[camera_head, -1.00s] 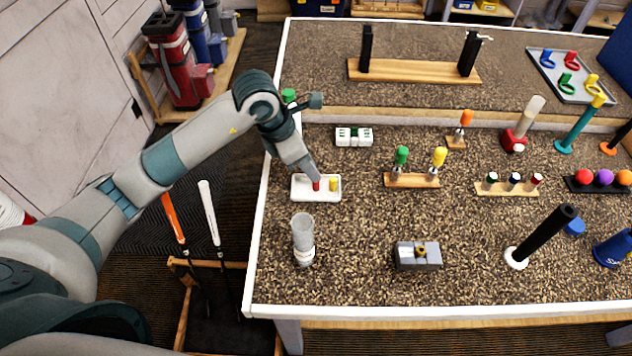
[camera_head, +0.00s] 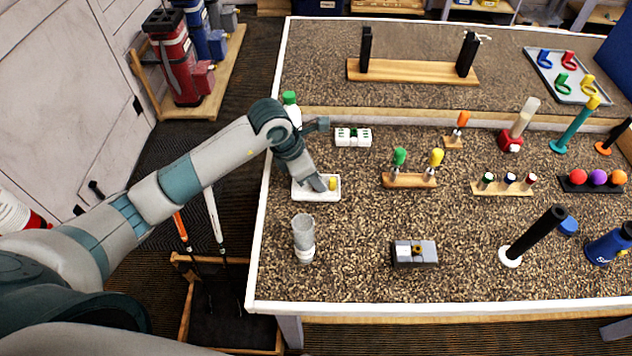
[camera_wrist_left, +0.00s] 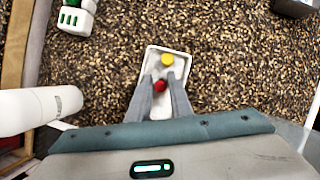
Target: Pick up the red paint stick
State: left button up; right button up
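The red paint stick (camera_wrist_left: 160,86) stands at the near end of a small white tray (camera_head: 304,195). A yellow stick (camera_wrist_left: 167,59) is farther along the same tray; it also shows in the head view (camera_head: 332,184). My left gripper (camera_wrist_left: 159,82) is low over the tray, its fingers on either side of the red stick. They look open, with narrow gaps beside the stick. In the head view the left gripper (camera_head: 322,186) hides the red stick. My right gripper is not in view.
A clear cup (camera_head: 303,238) stands in front of the tray, and a white bottle with a green cap (camera_head: 292,110) behind it. A white block with green slots (camera_head: 353,137) is behind right. A wooden rack with green and yellow tools (camera_head: 410,180) stands right.

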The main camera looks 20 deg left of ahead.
pick_arm(q)
grip_shut()
jog(key=shift+r, duration=0.2)
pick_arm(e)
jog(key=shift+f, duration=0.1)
pick_arm(q)
jog(key=shift+r+b, duration=0.55)
jog(key=shift+r, duration=0.05)
notch_tip(320, 180, up, 2)
jog(key=shift+w+r+b, duration=0.1)
jog(key=shift+r+b, duration=0.1)
jog(key=shift+b, duration=0.4)
jog(key=s+d+r+b, duration=0.3)
jog(key=s+d+r, duration=0.3)
jog(key=d, duration=0.4)
jog(key=shift+r, duration=0.55)
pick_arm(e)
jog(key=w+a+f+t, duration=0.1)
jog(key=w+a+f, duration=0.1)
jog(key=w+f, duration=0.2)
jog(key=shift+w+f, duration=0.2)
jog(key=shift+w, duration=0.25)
